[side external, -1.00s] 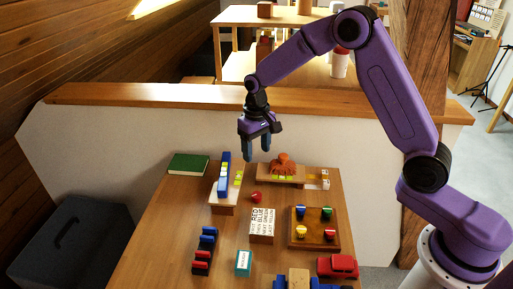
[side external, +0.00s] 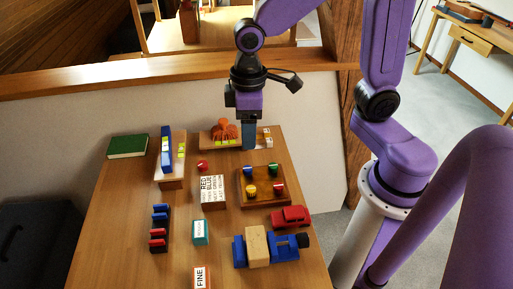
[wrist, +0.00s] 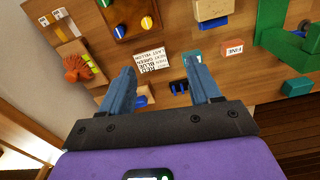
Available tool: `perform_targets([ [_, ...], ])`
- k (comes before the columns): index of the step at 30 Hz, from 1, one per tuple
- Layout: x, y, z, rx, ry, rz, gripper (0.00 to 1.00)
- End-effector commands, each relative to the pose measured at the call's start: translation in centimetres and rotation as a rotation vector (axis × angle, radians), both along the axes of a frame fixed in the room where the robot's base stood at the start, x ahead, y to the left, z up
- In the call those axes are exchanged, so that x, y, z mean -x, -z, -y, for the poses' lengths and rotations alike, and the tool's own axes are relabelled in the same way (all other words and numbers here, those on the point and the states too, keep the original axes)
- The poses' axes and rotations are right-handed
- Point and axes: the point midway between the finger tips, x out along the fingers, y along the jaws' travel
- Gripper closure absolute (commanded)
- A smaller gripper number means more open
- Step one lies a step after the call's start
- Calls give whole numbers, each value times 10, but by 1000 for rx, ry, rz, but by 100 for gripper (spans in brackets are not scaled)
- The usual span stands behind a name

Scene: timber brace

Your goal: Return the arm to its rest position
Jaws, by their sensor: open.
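My gripper (side external: 249,148) hangs fingers down near the back right of the wooden table (side external: 120,232). In the side view its fingers overlap the orange crumpled thing's stand (side external: 206,139). In the wrist view my gripper (wrist: 160,75) has its two blue fingers wide apart with nothing held between them. The table lies below and beyond the fingertips there. My purple arm reaches in from the right of the side view.
An orange lump (side external: 222,130), a wooden block with blue bar (side external: 166,150), a green book (side external: 128,146), a peg board (side external: 246,198), a red car (side external: 290,216) and a blue clamp (side external: 238,252) stand on the table. A low wall (side external: 60,115) runs behind it.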

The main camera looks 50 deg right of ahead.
Motion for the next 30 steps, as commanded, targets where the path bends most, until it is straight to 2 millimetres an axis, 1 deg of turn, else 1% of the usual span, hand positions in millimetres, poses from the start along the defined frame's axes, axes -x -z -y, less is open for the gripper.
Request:
perform_targets([
  [1,17,-3,5,-3,-41,3,37],
  [5,56,-8,18,-4,-145,5,37],
  [9,96,-10,35,-8,-255,7,37],
  [12,119,-10,47,-9,-323,9,37],
  [15,136,-9,57,-10,-373,9,37],
  [18,146,-8,63,-9,-404,8,37],
  [21,150,-7,65,-9,-419,9,37],
  [30,150,-7,65,-9,-420,9,37],
])
